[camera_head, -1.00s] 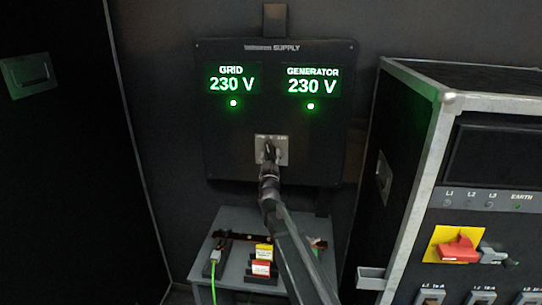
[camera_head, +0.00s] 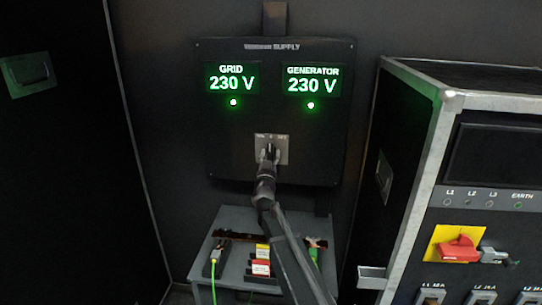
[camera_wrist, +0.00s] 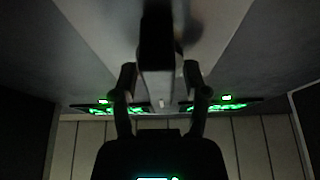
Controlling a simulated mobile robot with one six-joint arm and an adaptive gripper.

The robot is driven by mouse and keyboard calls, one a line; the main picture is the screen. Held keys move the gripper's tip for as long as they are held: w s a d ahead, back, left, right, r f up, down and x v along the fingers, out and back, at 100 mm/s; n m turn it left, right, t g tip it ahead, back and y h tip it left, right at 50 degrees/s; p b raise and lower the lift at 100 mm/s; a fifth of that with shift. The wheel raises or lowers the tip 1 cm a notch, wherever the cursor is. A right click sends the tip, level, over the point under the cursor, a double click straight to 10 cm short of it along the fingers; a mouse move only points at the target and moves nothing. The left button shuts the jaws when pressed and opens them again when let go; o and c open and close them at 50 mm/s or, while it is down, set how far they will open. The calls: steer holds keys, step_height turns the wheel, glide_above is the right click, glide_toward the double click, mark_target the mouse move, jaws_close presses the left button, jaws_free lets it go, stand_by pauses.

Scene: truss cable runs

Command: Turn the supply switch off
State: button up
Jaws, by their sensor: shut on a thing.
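The supply panel (camera_head: 225,130) is a dark box on the wall in the head view. Its supply switch has a pale plate (camera_head: 282,152) low in the middle with a dark handle (camera_head: 270,149). The handle appears to point up, near the middle mark; the small lettering is hard to read. My gripper (camera_head: 269,157) is at the handle and shut on it. In the wrist view my gripper (camera_wrist: 159,75) has a finger on each side of the dark handle (camera_wrist: 158,35). The fingers hide part of the switch.
The GRID (camera_head: 232,78) and GENERATOR (camera_head: 312,80) displays both read 230 V, with green lamps lit. A grey table (camera_head: 235,220) with connectors stands below the panel. A large case (camera_head: 410,130) with a red rotary switch (camera_head: 458,250) stands at the right.

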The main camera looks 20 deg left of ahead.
steer(key=o, duration=0.8)
steer(key=shift+c, duration=0.2)
steer(key=shift+r, duration=0.15)
